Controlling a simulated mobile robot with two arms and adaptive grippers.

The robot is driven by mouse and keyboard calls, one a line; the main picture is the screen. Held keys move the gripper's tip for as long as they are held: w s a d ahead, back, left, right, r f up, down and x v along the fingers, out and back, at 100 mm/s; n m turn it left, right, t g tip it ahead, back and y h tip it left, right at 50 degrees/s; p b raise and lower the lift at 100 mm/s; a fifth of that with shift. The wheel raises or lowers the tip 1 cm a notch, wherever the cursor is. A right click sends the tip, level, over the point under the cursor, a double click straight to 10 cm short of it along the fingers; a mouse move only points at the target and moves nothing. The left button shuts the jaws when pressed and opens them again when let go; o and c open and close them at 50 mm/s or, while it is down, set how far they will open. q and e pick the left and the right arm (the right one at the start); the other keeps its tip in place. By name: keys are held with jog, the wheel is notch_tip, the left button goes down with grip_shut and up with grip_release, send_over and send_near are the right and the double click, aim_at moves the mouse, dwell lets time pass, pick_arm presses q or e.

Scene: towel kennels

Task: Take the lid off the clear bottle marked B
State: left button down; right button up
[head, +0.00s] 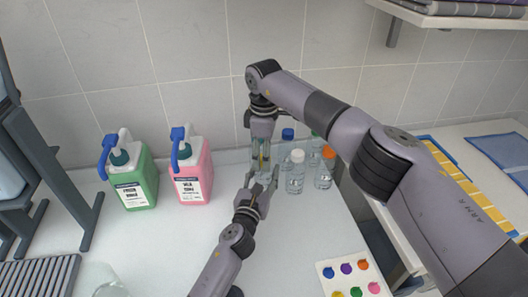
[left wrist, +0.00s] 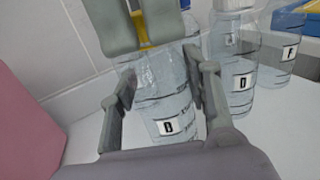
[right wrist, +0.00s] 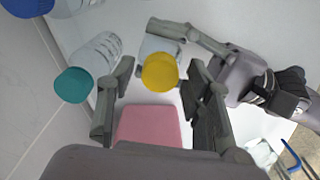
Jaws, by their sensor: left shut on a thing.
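A clear bottle (left wrist: 160,95) with a yellow lid (right wrist: 160,72) stands upright on the white counter. Its label (left wrist: 166,127) shows one letter that looks like B or D; I cannot be sure. My left gripper (head: 262,182) is shut on the bottle's body from the front, with one finger on each side in the left wrist view (left wrist: 162,90). My right gripper (head: 262,160) points down from above the bottle. In the right wrist view its fingers (right wrist: 160,85) stand on either side of the yellow lid with gaps, so it is open.
Bottles with white (head: 297,156), orange (head: 328,152) and blue (head: 288,134) lids stand close on the right. A green jug (head: 135,180) and a pink jug (head: 192,175) stand left. A card with coloured dots (head: 352,277) lies at front right. The tiled wall is close behind.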

grip_shut()
jog(key=n, duration=0.6)
jog(key=shift+r+n, duration=0.1)
jog(key=shift+n, duration=0.2)
jog(key=n, duration=1.2)
jog(key=shift+n, duration=0.4)
jog(key=n, duration=0.8)
jog(key=shift+n, duration=0.3)
jog(key=n, duration=1.2)
jog(key=shift+n, duration=0.4)
jog(key=n, duration=0.6)
jog(key=shift+r, duration=0.1)
jog(key=n, duration=0.7)
jog(key=shift+w, duration=0.1)
jog(key=shift+r, duration=0.2)
